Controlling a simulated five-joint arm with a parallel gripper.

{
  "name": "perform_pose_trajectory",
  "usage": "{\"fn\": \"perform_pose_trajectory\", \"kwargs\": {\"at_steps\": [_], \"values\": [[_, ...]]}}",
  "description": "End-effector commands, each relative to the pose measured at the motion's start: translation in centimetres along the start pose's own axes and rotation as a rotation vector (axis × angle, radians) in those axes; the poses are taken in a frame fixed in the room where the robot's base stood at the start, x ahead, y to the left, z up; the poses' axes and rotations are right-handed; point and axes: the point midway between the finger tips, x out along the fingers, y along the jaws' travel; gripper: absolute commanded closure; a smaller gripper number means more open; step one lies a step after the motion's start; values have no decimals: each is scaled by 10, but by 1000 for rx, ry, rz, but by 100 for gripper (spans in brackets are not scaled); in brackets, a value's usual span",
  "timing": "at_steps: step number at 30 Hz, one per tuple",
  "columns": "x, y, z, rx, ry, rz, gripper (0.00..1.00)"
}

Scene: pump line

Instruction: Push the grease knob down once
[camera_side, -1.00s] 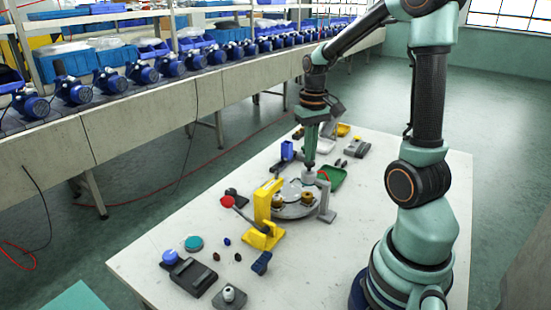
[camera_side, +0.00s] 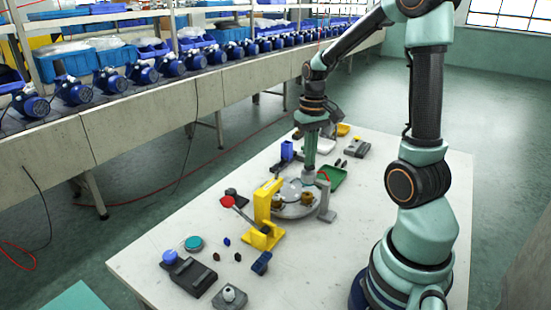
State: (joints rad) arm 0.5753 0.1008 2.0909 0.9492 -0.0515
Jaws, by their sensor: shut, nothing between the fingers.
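My gripper (camera_side: 310,168) points straight down at the far right side of the round grey turntable (camera_side: 292,209), and its fingers are closed with nothing between them. Its tip is over a small pale grey knob-like part (camera_side: 309,179), which looks like the grease knob. The tip seems to touch or nearly touch the top of this part; I cannot tell whether it is pressed down. Brass-coloured round parts (camera_side: 306,199) sit on the turntable.
A yellow press (camera_side: 264,216) with a red-knobbed lever (camera_side: 227,201) stands left of the turntable. A grey bracket (camera_side: 326,203) stands at its right, and a green tray (camera_side: 335,178) lies behind. Small parts and a dark control box (camera_side: 197,277) occupy the near left. The table's right side is clear.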

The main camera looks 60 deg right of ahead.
Motion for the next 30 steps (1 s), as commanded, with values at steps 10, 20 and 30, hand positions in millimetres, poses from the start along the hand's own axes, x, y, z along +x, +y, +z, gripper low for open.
{"fn": "perform_pose_trajectory", "kwargs": {"at_steps": [10, 20, 30], "values": [[-10, 0, 0, 0, 0, 0, 100], [-24, 0, 0, 0, 1, 0, 100], [-54, 0, 0, 0, 2, 0, 100]]}}
